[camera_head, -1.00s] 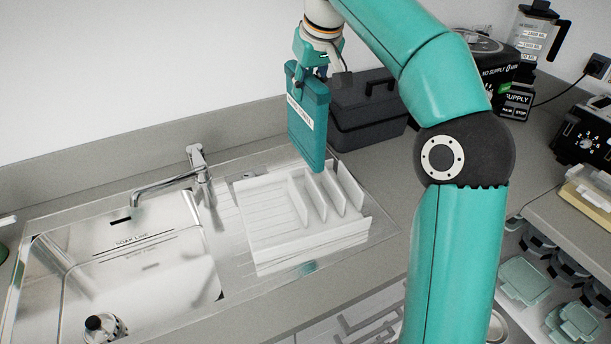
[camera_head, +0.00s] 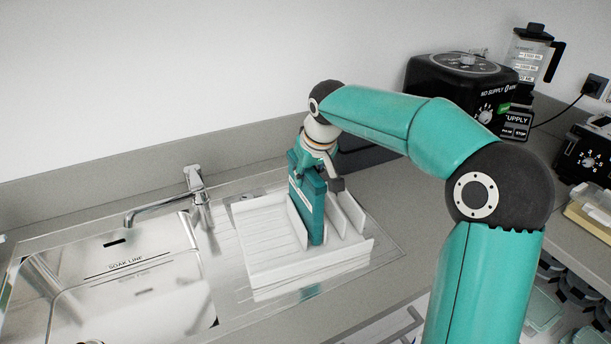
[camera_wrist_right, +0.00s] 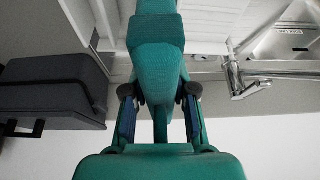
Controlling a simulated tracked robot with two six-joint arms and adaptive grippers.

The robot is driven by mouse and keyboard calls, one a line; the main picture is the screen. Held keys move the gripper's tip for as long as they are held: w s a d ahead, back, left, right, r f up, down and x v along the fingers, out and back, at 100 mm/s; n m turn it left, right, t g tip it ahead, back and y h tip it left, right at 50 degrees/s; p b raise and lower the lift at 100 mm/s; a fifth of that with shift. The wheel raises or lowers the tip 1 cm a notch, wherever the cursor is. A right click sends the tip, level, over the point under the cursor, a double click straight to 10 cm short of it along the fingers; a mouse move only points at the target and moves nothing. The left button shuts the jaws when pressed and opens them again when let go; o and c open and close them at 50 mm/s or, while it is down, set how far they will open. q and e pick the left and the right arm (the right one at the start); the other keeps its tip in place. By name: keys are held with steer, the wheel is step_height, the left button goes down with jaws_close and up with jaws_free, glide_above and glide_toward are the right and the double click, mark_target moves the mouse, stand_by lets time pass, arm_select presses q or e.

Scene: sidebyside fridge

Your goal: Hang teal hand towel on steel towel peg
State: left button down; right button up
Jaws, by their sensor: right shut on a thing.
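A flat teal piece with a pale label, which I take for the teal hand towel (camera_head: 311,213), hangs upright from my right gripper (camera_head: 316,172). Its lower end is down among the upright dividers of the white rack. I cannot tell whether it touches the rack floor. In the right wrist view, my right gripper (camera_wrist_right: 159,98) has its fingers on both sides of the woven teal towel (camera_wrist_right: 156,72). My left gripper is out of view. No steel towel peg shows in either current view.
The white rack (camera_head: 262,263) stands on the drainer right of the sink (camera_head: 110,285) and its tap (camera_head: 163,208). A dark box (camera_head: 372,158) is behind my arm. A black appliance (camera_head: 457,85) and a blender jug (camera_head: 533,55) stand at the back right.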

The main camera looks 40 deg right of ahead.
steer(key=shift+f+b, duration=0.3)
steer(key=o, duration=0.9)
steer(key=shift+c, duration=0.2)
steer(key=shift+r, duration=0.1)
steer(key=v, duration=1.6)
steer(key=shift+a+r, duration=0.2)
steer(key=shift+r, duration=0.15)
